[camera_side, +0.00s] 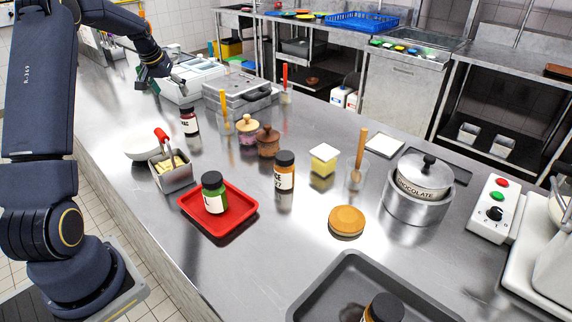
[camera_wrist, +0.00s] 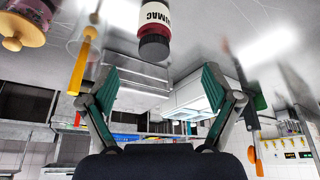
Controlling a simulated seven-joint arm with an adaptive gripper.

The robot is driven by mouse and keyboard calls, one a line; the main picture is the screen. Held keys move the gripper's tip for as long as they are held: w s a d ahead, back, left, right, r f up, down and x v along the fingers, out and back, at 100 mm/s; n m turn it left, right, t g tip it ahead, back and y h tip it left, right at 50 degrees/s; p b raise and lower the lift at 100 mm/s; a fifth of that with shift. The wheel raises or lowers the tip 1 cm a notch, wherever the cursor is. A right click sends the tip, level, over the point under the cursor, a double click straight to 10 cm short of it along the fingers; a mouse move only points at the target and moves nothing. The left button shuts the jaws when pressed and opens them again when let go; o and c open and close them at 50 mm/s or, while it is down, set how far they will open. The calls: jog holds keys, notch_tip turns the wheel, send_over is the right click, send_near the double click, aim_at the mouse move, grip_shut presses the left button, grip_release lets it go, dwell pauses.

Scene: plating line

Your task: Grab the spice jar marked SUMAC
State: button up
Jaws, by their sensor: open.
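The SUMAC jar (camera_side: 189,120) stands upright on the steel counter in the side view, with a black lid, dark red contents and a white label partly legible there. In the wrist view the jar (camera_wrist: 155,25) is at the top centre, lid downward in the picture, its label reading "UMAC" and its upper end cut off. My gripper (camera_wrist: 158,72) is open and empty, its teal-padded fingers spread left and right. The jar is beyond the fingertips, not between them. In the side view my gripper (camera_side: 167,84) is above the counter, behind and left of the jar.
A green jar (camera_side: 213,192) stands on a red tray (camera_side: 240,223). A cup with an orange-handled utensil (camera_side: 223,108) is right of the SUMAC jar.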

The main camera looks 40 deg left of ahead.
aim_at(181, 109)
jog(key=x, duration=0.9)
jog(key=shift+w+f, duration=0.2)
jog(key=shift+f, duration=0.1)
jog(key=shift+d+x, duration=0.2)
jog(key=shift+x, duration=1.15)
jog(key=shift+d+x, duration=0.15)
jog(key=shift+x, duration=1.15)
jog(key=shift+w, duration=0.2)
jog(key=c, duration=1.4)
